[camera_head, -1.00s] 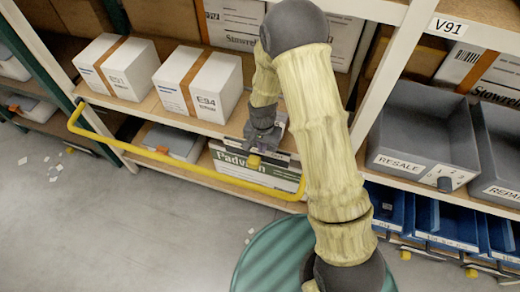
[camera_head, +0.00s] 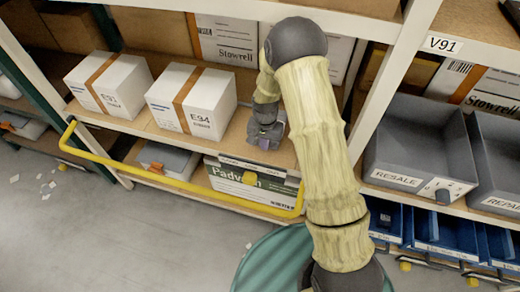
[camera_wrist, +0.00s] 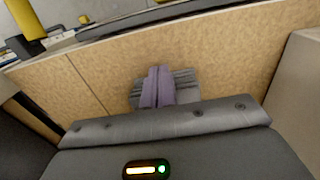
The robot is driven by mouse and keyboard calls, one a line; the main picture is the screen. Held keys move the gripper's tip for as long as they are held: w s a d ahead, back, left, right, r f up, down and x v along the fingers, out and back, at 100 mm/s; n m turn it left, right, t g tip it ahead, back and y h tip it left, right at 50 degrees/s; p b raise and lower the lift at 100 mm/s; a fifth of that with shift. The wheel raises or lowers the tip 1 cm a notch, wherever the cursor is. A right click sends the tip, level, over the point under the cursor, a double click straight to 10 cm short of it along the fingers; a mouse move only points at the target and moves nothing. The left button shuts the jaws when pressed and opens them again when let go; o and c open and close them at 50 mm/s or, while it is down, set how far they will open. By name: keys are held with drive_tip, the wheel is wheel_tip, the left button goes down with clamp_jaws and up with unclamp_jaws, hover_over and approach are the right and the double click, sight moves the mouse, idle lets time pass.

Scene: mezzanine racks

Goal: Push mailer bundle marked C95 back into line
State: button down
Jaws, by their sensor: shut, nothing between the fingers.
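No marking C95 is readable in either view, and I cannot pick out that bundle. Two white blocks with brown bands stand on the wooden shelf (camera_head: 150,132). The left block (camera_head: 108,85) has a mark I cannot read surely, and the right block (camera_head: 192,102) reads E94. My gripper (camera_head: 266,143) is low over the shelf, right of the E94 block with a gap, behind the front edge. In the wrist view its fingers (camera_wrist: 157,88) are together and empty over bare board. My arm hides part of the shelf.
A yellow rail (camera_head: 180,184) runs along the shelf front. Below is a Padvan-labelled box (camera_head: 235,180). A grey RESALE bin (camera_head: 420,145) stands right of the upright. Stowrell cartons (camera_head: 228,42) stand behind. In the wrist view a pale block (camera_wrist: 298,85) is at right.

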drive_tip(key=shift+w+d+r, duration=0.1)
drive_tip(key=shift+w+d, duration=0.25)
drive_tip(key=shift+w, duration=0.45)
drive_tip(key=shift+s, duration=0.2)
drive_tip(key=shift+s+a, duration=0.25)
drive_tip(key=shift+s, duration=0.15)
drive_tip(key=s, duration=0.2)
drive_tip(key=s+a+r, duration=0.1)
wheel_tip(320, 180, up, 9)
drive_tip(key=shift+b, duration=0.3)
drive_tip(key=shift+w, duration=0.15)
